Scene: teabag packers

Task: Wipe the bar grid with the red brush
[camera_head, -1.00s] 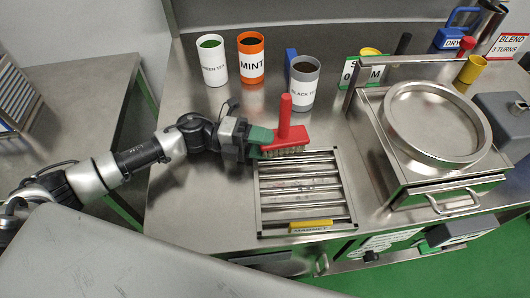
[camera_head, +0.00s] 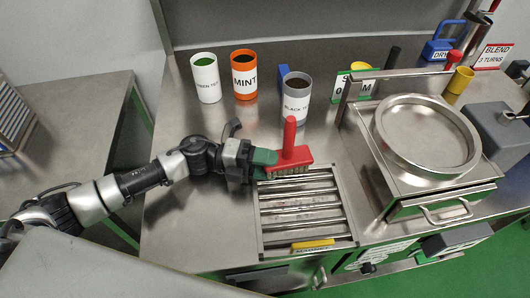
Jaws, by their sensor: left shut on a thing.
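The red brush (camera_head: 289,152) has an upright red handle, a red head and pale bristles. My left gripper (camera_head: 264,158) is shut on the left end of the brush head. The bristles are at the far end of the bar grid (camera_head: 258,215), over or on its back edge; I cannot tell if they touch the bars. The grid is a steel frame of several parallel bars set in the counter, with small reddish specks between the bars and a yellow label strip at its front. My right gripper is not in view.
Behind the grid stand a green-filled white cup (camera_head: 206,80), an orange MINT cup (camera_head: 244,78) and a grey BLACK TEA cup (camera_head: 296,102). A steel sieve unit (camera_head: 428,135) stands close at right. The counter left of the grid is clear.

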